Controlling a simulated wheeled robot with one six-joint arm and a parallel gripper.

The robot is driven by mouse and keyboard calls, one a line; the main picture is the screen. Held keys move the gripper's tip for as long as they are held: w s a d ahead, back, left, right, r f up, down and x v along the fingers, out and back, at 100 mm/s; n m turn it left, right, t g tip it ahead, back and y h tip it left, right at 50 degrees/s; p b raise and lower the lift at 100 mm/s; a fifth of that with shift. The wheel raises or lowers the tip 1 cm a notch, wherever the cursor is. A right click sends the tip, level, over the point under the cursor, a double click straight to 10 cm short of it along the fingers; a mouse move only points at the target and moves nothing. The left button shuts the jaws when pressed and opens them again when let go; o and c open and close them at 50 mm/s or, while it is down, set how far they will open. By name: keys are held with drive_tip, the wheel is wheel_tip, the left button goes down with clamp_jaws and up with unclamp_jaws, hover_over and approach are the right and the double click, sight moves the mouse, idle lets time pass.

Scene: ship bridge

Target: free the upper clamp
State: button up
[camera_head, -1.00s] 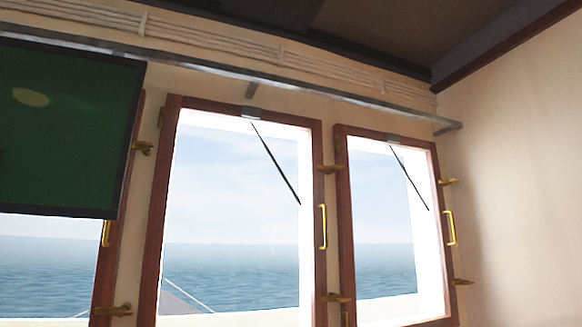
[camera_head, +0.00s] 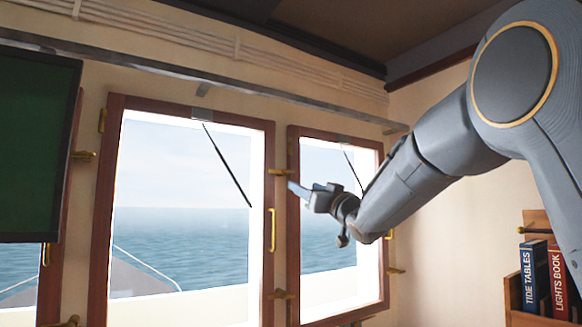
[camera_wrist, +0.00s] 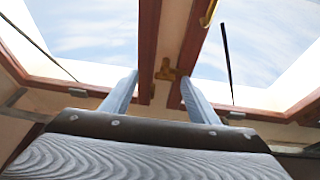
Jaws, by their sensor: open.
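A brass upper clamp (camera_head: 281,173) sits on the wooden frame between the middle and right windows. A lower brass clamp (camera_head: 284,294) sits further down the same frame. My gripper (camera_head: 293,187) reaches in from the right, its fingertips just below and right of the upper clamp in the head view. In the wrist view my gripper (camera_wrist: 160,82) has two pale blue fingers apart, with nothing between them. The brass clamp (camera_wrist: 167,71) shows between and beyond the fingertips there. I cannot tell the exact gap, but no contact is visible.
Brass handles, one on the middle window (camera_head: 272,230), stand on the frames. A metal rail (camera_head: 200,80) runs above the windows. A green screen (camera_head: 38,150) hangs at the left. A wooden shelf with books (camera_head: 533,280) stands at lower right. Open air lies before the windows.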

sight(290, 172)
drive_tip(key=shift+n+y, duration=0.3)
drive_tip(key=shift+y, duration=0.2)
drive_tip(key=w+a+r+p, duration=0.1)
drive_tip(key=w+a+r, duration=0.1)
drive_tip(key=w+a+r+p, duration=0.2)
drive_tip(key=shift+w+a+r, duration=0.15)
drive_tip(key=shift+w+r, duration=0.05)
drive_tip(key=shift+r, duration=0.15)
drive_tip(key=shift+w+a+r+p, duration=0.15)
drive_tip(key=shift+w+a+p, duration=0.2)
drive_tip(key=shift+w, duration=0.2)
drive_tip(key=c, duration=1.1)
drive_tip(key=shift+o, duration=0.3)
drive_tip(key=shift+d, duration=0.1)
